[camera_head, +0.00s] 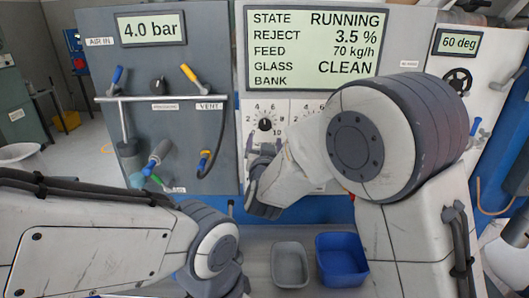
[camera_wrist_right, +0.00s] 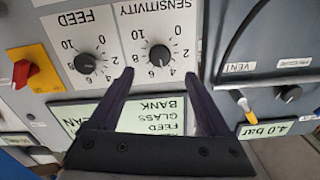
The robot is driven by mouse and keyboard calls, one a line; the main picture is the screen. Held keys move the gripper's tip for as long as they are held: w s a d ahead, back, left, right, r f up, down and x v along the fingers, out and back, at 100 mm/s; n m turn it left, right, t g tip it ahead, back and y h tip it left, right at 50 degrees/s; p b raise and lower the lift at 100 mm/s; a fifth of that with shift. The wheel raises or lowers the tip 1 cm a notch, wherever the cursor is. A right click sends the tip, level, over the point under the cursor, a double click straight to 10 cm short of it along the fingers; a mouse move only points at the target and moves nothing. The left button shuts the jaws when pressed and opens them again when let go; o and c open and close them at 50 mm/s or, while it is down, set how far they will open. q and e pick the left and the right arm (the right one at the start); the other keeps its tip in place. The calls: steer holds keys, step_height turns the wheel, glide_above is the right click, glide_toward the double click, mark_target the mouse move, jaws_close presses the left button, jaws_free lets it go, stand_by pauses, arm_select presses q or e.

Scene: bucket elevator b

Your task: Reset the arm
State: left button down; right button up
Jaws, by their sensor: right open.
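My right arm reaches across the panel from the right in the head view. Its gripper (camera_head: 263,158) is just below the sensitivity knob (camera_head: 265,124), partly hidden by my wrist. In the right wrist view, which is upside down, the right gripper (camera_wrist_right: 160,73) is open and empty. The sensitivity knob (camera_wrist_right: 160,55) shows beyond the gap between the fingertips, and I see no contact. The feed knob (camera_wrist_right: 85,63) is outside the fingers. My left arm lies low at the left of the head view; its gripper is out of frame.
A display (camera_head: 315,48) reads running, reject 3.5 %, feed 70 kg/h, glass clean. A grey bin (camera_head: 290,265) and a blue bin (camera_head: 341,260) stand below the panel. Valve handles and a hose are at the left. A red switch on yellow (camera_wrist_right: 28,70) is near the feed knob.

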steer(key=shift+s, duration=0.95)
steer(key=s+d+f+n+g+y, duration=0.1)
steer(key=s+d+f+n+g, duration=0.1)
steer(key=s+d+f+g, duration=0.5)
steer(key=s+d+f+g+h, duration=0.1)
steer(key=s+d+f+g, duration=0.4)
steer(key=s, duration=0.4)
steer(key=s+d+f+g, duration=0.3)
steer(key=s+d+f, duration=0.4)
steer(key=s, duration=0.1)
steer(key=s+a+r+n+g, duration=0.1)
steer(key=s+a+r+n, duration=0.1)
steer(key=s+a, duration=0.2)
steer(key=s+a+r+n+g, duration=0.1)
steer(key=s+a+r+n, duration=0.1)
steer(key=s+a, duration=0.3)
steer(key=s+a+r+n+g+y, duration=0.1)
steer(key=s+a+n, duration=0.2)
steer(key=s+a, duration=0.2)
steer(key=shift+a+r+n, duration=0.15)
steer(key=shift+r+n, duration=0.15)
steer(key=shift+r, duration=0.1)
stand_by(2.8)
